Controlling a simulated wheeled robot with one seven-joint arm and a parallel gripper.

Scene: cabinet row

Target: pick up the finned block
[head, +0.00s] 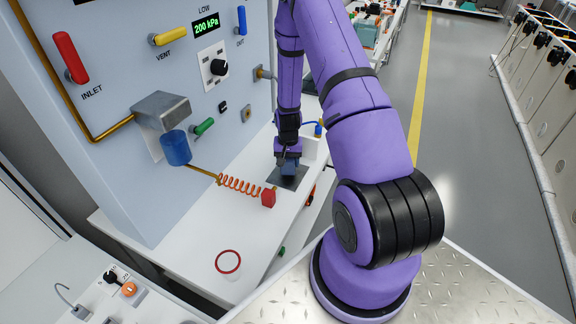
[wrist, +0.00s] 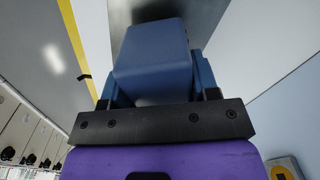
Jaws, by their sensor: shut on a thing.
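My gripper (head: 288,162) points down at the far end of the white bench, over a dark grey plate (head: 292,180). In the wrist view my gripper (wrist: 160,85) is shut on a blue block (wrist: 153,60), with a blue finger at each side. The block shows a smooth, rounded face there; no fins can be made out. In the head view the block is mostly hidden by the gripper. I cannot tell whether it touches the plate or hangs just above it.
A panel with a red inlet lever (head: 71,57) and a yellow vent lever (head: 169,37) stands left of my arm.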

